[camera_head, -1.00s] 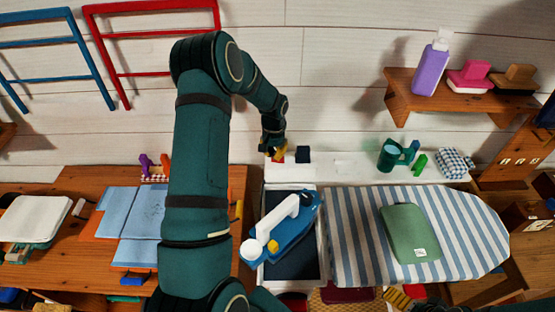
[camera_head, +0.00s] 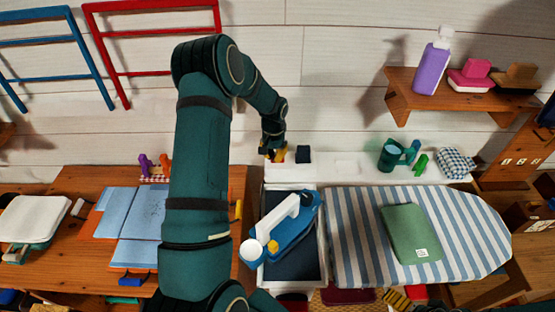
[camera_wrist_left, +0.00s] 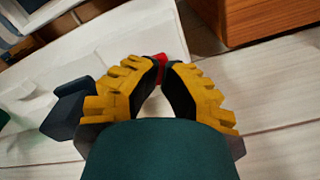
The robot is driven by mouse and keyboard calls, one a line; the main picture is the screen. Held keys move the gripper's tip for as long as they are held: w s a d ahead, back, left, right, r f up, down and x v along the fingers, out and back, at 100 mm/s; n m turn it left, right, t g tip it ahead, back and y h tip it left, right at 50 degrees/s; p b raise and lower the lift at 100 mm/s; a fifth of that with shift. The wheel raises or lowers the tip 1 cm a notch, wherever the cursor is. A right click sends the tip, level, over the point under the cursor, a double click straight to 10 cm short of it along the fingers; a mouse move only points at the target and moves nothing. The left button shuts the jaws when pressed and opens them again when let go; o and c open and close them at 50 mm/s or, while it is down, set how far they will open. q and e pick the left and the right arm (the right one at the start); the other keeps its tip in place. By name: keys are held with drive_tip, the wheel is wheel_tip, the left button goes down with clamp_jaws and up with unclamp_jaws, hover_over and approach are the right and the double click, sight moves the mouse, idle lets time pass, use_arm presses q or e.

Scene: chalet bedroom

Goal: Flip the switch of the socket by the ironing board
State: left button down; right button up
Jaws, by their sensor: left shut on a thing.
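The striped ironing board (camera_head: 355,235) is at the right. My right gripper is not seen.
A blue and white iron (camera_head: 292,228) rests on a tray right below the strip. A green folded cloth (camera_head: 410,232) lies on the board. A green watering can (camera_head: 392,154) stands behind it. A wooden table (camera_head: 80,185) is at the left.

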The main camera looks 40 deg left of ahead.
use_arm(q)
drive_tip(key=shift+w+r+p, duration=0.1)
drive_tip(key=shift+r+p, duration=0.35)
drive_tip(key=shift+r, duration=0.1)
drive_tip(key=shift+r+p, duration=1.5)
drive_tip(key=shift+r, duration=1.35)
